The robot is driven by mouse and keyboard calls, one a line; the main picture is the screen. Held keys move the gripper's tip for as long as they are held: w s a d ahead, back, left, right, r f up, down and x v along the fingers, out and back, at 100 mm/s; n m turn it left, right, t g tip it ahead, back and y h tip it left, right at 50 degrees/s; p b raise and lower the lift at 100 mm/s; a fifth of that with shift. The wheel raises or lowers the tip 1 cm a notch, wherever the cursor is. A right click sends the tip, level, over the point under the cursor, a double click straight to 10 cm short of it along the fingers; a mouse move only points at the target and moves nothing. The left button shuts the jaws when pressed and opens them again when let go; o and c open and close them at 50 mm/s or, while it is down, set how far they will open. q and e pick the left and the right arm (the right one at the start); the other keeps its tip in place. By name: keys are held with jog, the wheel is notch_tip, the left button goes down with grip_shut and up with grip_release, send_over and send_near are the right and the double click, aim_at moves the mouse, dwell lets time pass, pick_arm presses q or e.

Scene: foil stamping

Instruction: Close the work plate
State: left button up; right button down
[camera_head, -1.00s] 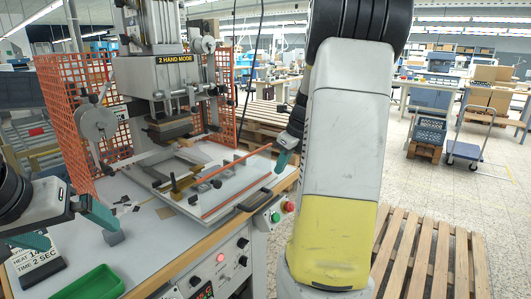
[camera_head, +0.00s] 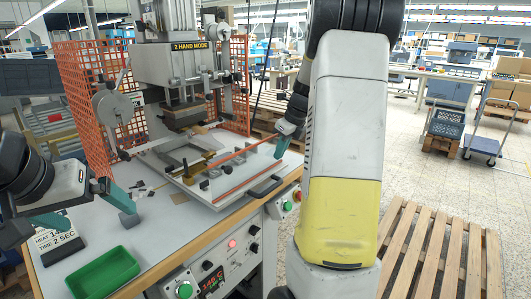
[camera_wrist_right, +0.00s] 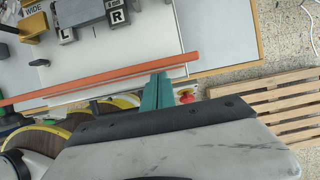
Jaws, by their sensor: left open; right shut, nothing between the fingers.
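The work plate (camera_head: 228,200) is a pale, flat plate under the press, with a black handle (camera_head: 265,188) at its front right edge. Fixtures and orange bars lie across or above it. The right wrist view shows one long orange bar (camera_wrist_right: 100,83) over the pale plate surface. My right gripper (camera_head: 280,148) is shut and empty beside the bar's right end. Its teal fingers (camera_wrist_right: 157,93) show close to the bar; I cannot tell whether they touch.
The stamping press (camera_head: 180,62) stands behind the plate, with orange mesh guards (camera_head: 90,100) around it. A green tray (camera_head: 103,273) and a sign (camera_head: 58,240) sit at the bench's front left. Wooden pallets (camera_head: 440,250) lie on the floor at the right.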

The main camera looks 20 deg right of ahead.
jog(key=w+a, duration=0.3)
jog(key=w, duration=0.2)
jog(key=w+a, duration=0.3)
jog(key=w, duration=0.2)
jog(key=w+a, duration=0.3)
jog(key=w, duration=0.2)
jog(key=shift+w+a, duration=0.1)
jog(key=shift+w, duration=0.05)
jog(key=shift+w+a, duration=0.3)
jog(key=shift+w, duration=0.25)
jog(key=shift+w+a+r, duration=0.1)
jog(key=shift+a, duration=0.1)
